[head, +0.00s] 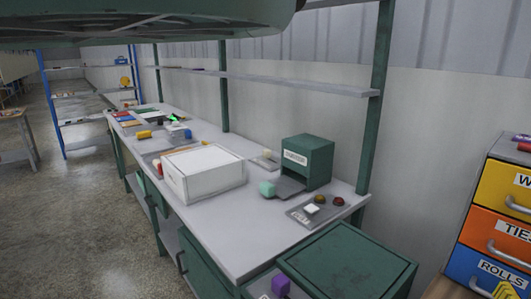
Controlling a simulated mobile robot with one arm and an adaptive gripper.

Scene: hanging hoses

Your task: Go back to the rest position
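My gripper does not show in the head view, so its pose and what it may hold cannot be seen. No hanging hoses show in this view either. A long workbench (224,231) with a pale top and green frame runs from the near right to the far left.
A white box (203,174), a green dispenser (307,160) and a small tray (304,216) stand on the bench. A green cabinet (347,262) and labelled drawers (497,228) are near right. Open floor (75,220) lies left. A dark green shape spans the top.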

